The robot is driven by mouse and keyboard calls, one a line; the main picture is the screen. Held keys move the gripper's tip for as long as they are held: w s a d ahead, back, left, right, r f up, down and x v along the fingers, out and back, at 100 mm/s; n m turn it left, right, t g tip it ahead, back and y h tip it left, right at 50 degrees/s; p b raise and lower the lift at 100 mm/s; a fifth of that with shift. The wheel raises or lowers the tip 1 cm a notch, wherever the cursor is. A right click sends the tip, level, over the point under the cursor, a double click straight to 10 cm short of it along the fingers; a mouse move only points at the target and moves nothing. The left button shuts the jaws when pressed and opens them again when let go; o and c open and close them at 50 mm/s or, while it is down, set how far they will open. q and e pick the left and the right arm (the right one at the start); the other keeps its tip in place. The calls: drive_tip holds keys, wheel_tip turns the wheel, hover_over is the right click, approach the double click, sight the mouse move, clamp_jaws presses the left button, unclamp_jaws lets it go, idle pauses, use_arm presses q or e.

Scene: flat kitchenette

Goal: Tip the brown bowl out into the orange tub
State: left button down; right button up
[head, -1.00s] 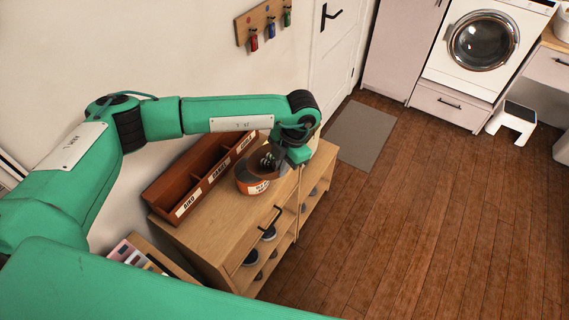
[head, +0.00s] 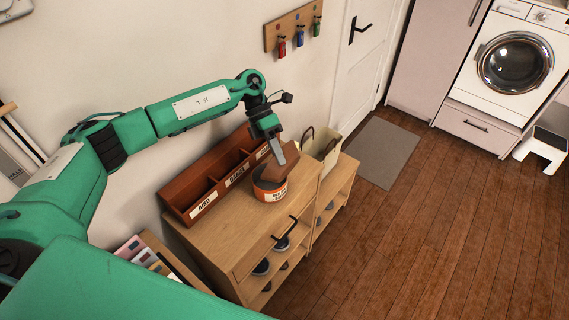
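The orange tub (head: 268,194), with a white label on its front, stands upright on the wooden cabinet top. The brown bowl (head: 280,168) is steeply tilted just above the tub's opening and hides part of its rim. I cannot tell whether bowl and tub touch. My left gripper (head: 279,156) reaches in from the upper left, pointing down, with its grey fingers at the bowl's upper side; it appears shut on the bowl. What is inside the bowl or the tub is hidden. My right gripper is not in view.
A reddish-brown divided box (head: 207,199) with labels stands behind the tub, close to it. A cream bin (head: 330,143) with dark handles stands to the right. The wooden cabinet (head: 228,245) has bare top in front of the box. A key rack (head: 291,25) hangs above.

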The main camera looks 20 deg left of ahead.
use_arm(q)
drive_tip(key=a+h+b, duration=0.1)
drive_tip(key=a+b, duration=0.1)
drive_tip(key=w+a+g+h+b, duration=0.1)
drive_tip(key=h+b, duration=0.1)
drive_tip(key=b, duration=0.1)
drive_tip(key=w+a+g+h+b, duration=0.1)
drive_tip(key=a+h+b, duration=0.1)
drive_tip(key=b, duration=0.1)
drive_tip(key=shift+a+r+m, duration=0.2)
drive_tip(key=shift+a+m, duration=0.1)
drive_tip(key=shift+m, duration=0.1)
idle(0.5)
idle(1.0)
drive_tip(key=shift+f, duration=0.1)
